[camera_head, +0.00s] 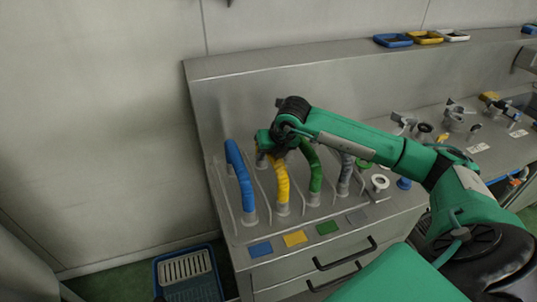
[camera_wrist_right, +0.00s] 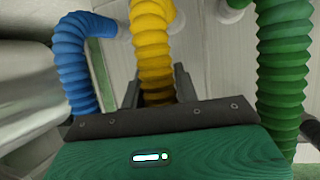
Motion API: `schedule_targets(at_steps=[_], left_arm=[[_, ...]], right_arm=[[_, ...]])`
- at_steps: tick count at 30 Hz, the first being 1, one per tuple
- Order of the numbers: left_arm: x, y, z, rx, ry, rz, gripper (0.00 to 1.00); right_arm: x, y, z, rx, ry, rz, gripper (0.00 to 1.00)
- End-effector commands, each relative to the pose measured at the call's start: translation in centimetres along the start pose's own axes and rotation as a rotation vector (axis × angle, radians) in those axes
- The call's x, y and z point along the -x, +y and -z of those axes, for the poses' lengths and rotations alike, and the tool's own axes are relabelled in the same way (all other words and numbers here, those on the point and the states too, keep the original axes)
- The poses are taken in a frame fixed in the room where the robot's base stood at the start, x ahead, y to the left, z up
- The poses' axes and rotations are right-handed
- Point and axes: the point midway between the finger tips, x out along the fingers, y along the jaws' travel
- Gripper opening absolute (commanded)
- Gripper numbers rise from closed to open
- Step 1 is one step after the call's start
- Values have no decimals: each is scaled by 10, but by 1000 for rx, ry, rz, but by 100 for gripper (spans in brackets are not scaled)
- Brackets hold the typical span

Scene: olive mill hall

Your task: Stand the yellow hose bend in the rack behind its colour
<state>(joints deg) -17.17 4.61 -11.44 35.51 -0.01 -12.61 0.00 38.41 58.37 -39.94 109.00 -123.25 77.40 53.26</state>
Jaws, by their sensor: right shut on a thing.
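The yellow hose bend (camera_head: 282,187) stands upright in the rack (camera_head: 233,215), between the blue and green bends, in line behind the yellow colour plate (camera_head: 295,238). Its lower front end is at the rack floor. My right gripper (camera_head: 267,149) is at its upper rear part. In the right wrist view the yellow hose bend (camera_wrist_right: 152,45) runs between the two dark fingers (camera_wrist_right: 158,90), which are shut on it. Its far end is partly hidden by the hand. My left gripper is not in view.
The blue bend (camera_head: 240,175), green bend (camera_head: 313,168) and grey bend (camera_head: 345,175) stand close on both sides, with thin dividers between. Metal fittings (camera_head: 455,118) crowd the counter at right. Small trays (camera_head: 425,41) lie on the ledge. A blue crate (camera_head: 160,271) is on the floor.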

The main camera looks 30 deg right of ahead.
Motion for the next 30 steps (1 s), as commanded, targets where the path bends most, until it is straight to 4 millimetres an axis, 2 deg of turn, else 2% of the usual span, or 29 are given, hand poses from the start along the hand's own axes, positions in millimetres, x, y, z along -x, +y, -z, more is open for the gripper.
schedule_targets(at_steps=[6,7,11,17,21,30], left_arm=[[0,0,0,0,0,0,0],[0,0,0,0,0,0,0],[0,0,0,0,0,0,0],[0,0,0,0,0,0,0],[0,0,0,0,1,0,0],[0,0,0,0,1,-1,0]], right_arm=[[1,0,-1,0,-3,-1,0],[1,0,-1,0,-3,-1,32],[1,0,-1,0,-3,-1,56],[0,0,0,0,-1,0,56],[-1,0,0,0,1,1,81],[1,0,0,0,0,0,81]])
